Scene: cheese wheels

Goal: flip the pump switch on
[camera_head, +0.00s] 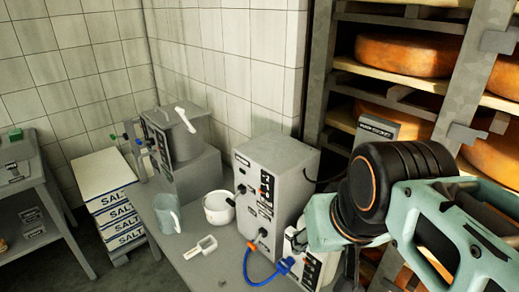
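A blue hose (257,281) runs to a blue fitting (285,265) at this smaller box. Labels are too small to read, so I cannot tell which control is the pump switch or its position. My teal and black arm comes in from the right over the smaller box. I cannot make out my gripper's fingers.
Cheese wheels (408,54) fill the rack at right.

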